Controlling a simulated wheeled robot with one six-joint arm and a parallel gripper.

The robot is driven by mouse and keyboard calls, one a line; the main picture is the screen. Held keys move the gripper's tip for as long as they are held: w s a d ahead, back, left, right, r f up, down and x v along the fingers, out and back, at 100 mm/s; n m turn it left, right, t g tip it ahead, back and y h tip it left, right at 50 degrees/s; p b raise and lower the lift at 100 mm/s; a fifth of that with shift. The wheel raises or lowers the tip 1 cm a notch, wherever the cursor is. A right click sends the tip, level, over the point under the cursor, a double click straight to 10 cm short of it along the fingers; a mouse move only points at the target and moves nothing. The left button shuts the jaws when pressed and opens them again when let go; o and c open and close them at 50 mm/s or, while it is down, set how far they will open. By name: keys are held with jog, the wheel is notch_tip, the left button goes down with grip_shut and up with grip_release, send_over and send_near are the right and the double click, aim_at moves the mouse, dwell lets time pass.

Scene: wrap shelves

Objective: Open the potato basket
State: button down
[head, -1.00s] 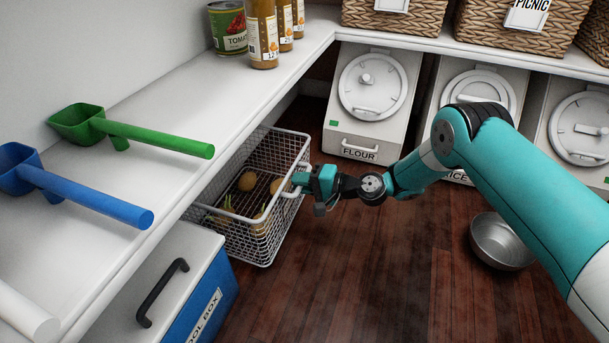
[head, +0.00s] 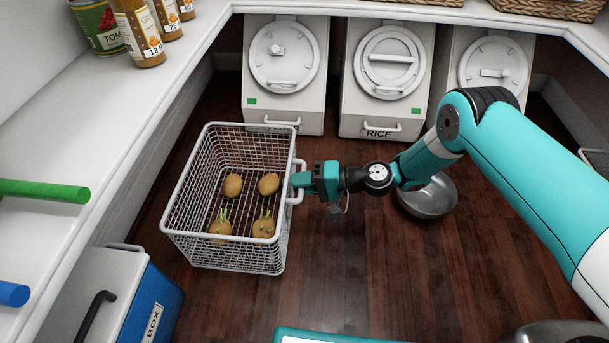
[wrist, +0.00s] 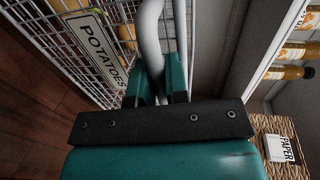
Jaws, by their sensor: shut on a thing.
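The potato basket (head: 182,238) is a white wire basket that stands out on the floor, clear of the shelf on the left. Several potatoes (head: 232,186) lie in it, some with green sprouts. Its white handle (head: 299,183) is on the right side. My gripper (head: 298,181) is shut on this handle. In the wrist view my gripper (wrist: 160,85) has its teal fingers around the handle bar (wrist: 151,35), beside the POTATOES label (wrist: 97,50).
A blue cool box (head: 150,308) with a light lid stands at the lower left. A metal bowl (head: 428,198) sits on the floor behind my arm. White bins, one labelled RICE (head: 382,115), line the back. Dark wood floor is open right of the basket.

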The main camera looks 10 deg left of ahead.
jog(key=shift+d, duration=0.25)
jog(key=c, duration=1.1)
grip_release()
jog(key=shift+c, duration=0.2)
jog(key=shift+d, duration=0.1)
jog(key=p+v, duration=0.7)
jog(key=v, duration=1)
jog(key=shift+d, duration=0.2)
